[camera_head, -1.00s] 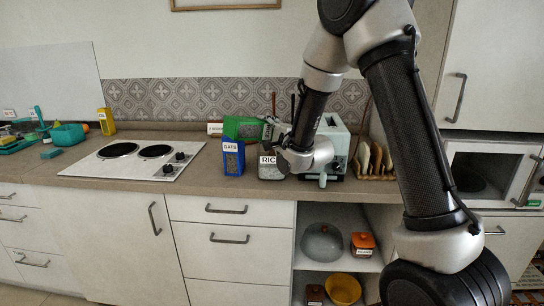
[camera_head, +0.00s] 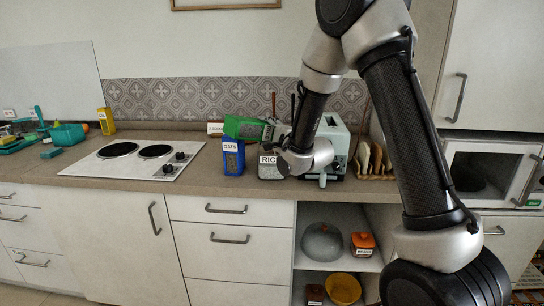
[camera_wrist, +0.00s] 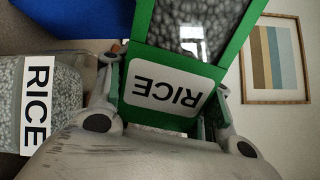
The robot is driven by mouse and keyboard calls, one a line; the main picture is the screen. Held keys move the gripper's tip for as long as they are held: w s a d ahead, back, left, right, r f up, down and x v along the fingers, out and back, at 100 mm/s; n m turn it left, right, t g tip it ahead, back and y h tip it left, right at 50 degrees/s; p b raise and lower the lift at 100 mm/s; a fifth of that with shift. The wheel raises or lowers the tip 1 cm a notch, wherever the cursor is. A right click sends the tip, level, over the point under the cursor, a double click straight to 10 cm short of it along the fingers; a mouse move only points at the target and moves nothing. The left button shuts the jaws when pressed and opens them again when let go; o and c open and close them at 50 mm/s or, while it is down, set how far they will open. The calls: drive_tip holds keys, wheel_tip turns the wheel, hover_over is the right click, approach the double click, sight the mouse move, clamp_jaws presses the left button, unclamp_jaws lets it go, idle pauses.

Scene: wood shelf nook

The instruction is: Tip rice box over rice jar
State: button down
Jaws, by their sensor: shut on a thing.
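The green rice box (camera_head: 243,128) is in my gripper (camera_head: 270,131), lying nearly on its side with its far end pointing left, above the counter. In the wrist view the rice box (camera_wrist: 195,50) shows a RICE label and a window with pale grains, between the fingers of my gripper (camera_wrist: 168,82). The clear rice jar (camera_head: 268,174) stands on the counter below and to the right of the box. The jar (camera_wrist: 68,92) also shows at the left of the wrist view, with grey-white grains inside. My arm hides part of it; its opening is unclear.
A blue OATS box (camera_head: 233,160) stands left of the jar, just under the green box. A pale toaster (camera_head: 333,145) and a rack of bread slices (camera_head: 374,160) are close on the right. The cooktop (camera_head: 135,160) lies left.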

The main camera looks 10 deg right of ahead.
drive_tip(key=shift+m+p, duration=0.3)
idle(6.0)
